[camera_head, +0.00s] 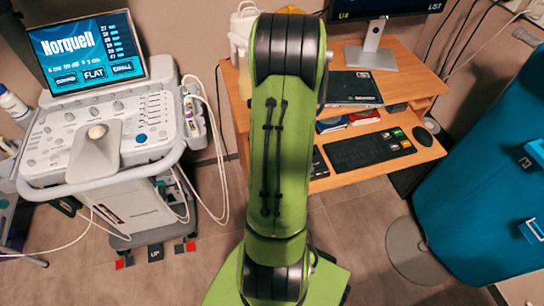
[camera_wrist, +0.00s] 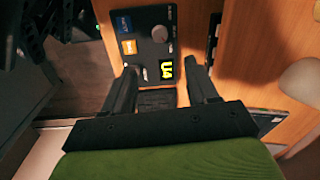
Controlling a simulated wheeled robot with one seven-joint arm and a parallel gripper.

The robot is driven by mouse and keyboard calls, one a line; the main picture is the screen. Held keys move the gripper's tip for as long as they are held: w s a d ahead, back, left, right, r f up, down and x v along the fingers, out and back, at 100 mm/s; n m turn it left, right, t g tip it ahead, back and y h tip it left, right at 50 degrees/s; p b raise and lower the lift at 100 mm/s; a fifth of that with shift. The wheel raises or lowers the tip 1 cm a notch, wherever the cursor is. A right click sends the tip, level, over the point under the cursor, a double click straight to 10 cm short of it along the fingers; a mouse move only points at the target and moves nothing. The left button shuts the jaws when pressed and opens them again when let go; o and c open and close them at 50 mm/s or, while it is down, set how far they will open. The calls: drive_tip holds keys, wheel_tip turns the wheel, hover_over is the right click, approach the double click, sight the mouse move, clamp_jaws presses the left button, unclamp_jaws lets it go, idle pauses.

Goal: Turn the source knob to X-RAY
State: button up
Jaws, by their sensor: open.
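In the wrist view, a dark control panel (camera_wrist: 134,52) is mounted on a wooden surface. A round grey knob (camera_wrist: 158,34) sits near its right side, with tiny lettering around it too small to read. I cannot read its setting or tell for certain that it is the source knob. My gripper (camera_wrist: 163,72) is open and empty, its two dark fingers apart on either side of the panel's lower part. The knob shows beyond the fingertips, apparently not touched. In the head view my green arm hides the gripper, and I cannot make out the panel.
The panel also carries a blue label (camera_wrist: 125,23), an orange label (camera_wrist: 128,47) and a yellow "U4" label (camera_wrist: 166,68). In the head view, a wooden desk (camera_head: 406,62) with a keyboard (camera_head: 368,150) stands behind my arm. An ultrasound cart (camera_head: 122,195) stands left, a teal couch (camera_head: 480,180) right.

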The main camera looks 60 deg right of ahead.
drive_tip(key=f+b, duration=0.1)
drive_tip(key=f, duration=0.3)
drive_tip(key=f+b, duration=0.1)
drive_tip(key=f, duration=0.4)
drive_tip(key=f+b, duration=0.2)
drive_tip(key=f, duration=0.2)
drive_tip(key=shift+w+d+f, duration=0.15)
drive_tip(key=shift+w+f, duration=0.15)
drive_tip(key=shift+f, duration=0.05)
drive_tip(key=shift+c, duration=0.3)
drive_tip(key=c, duration=1)
